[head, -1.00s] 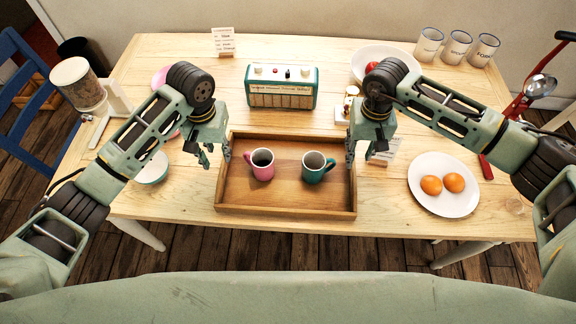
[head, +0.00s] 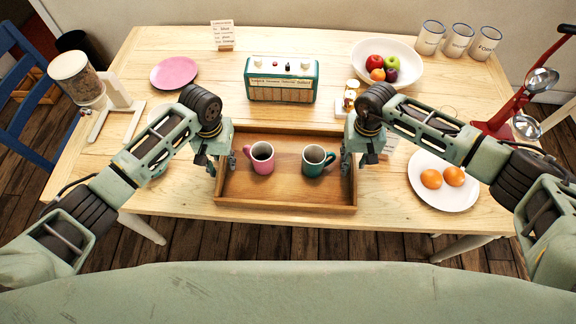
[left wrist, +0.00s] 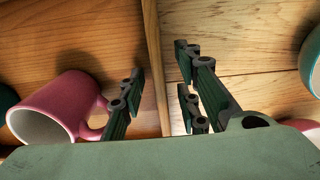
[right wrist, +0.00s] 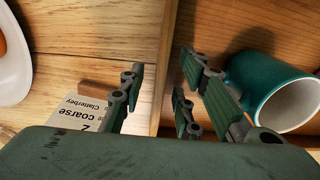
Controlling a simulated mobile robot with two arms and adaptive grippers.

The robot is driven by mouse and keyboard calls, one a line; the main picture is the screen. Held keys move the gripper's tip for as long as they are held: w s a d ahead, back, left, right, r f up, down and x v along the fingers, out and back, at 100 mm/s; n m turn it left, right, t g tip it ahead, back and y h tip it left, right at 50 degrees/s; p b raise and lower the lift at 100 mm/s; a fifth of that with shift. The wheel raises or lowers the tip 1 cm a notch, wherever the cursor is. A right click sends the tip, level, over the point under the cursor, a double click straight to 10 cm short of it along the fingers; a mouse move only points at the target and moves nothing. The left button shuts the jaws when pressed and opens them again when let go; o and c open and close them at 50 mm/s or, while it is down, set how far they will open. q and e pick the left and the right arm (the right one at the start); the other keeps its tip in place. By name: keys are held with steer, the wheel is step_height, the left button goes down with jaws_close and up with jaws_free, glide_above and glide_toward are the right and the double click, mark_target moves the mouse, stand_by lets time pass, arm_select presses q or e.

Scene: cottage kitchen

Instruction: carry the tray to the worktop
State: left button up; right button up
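The wooden tray (head: 290,205) lies on the table, with a pink mug (head: 262,160) and a teal mug (head: 315,162) standing in it. My left gripper (head: 224,166) is at the tray's left wall. In the left wrist view it is open (left wrist: 163,90), its fingers on either side of the wall (left wrist: 152,45), with gaps visible. My right gripper (head: 352,164) is at the tray's right wall. In the right wrist view it is open (right wrist: 160,92), its fingers on either side of that wall (right wrist: 166,45), apart from it.
A teal radio (head: 281,80) stands just behind the tray. A plate with two orange fruits (head: 443,200) is to the right, a fruit bowl (head: 408,52) at the back right, and a pink plate (head: 174,72) at the back left. A small card (right wrist: 82,112) lies beside the right wall.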

arm_select(q)
steer(key=shift+c, duration=0.2)
arm_select(e)
steer(key=shift+c, duration=0.2)
arm_select(q)
steer(key=shift+c, duration=1)
arm_select(e)
steer(key=shift+r, duration=0.1)
steer(key=shift+c, duration=1)
arm_select(q)
jaws_close()
arm_select(e)
jaws_close()
arm_select(q)
steer(key=shift+r, duration=0.15)
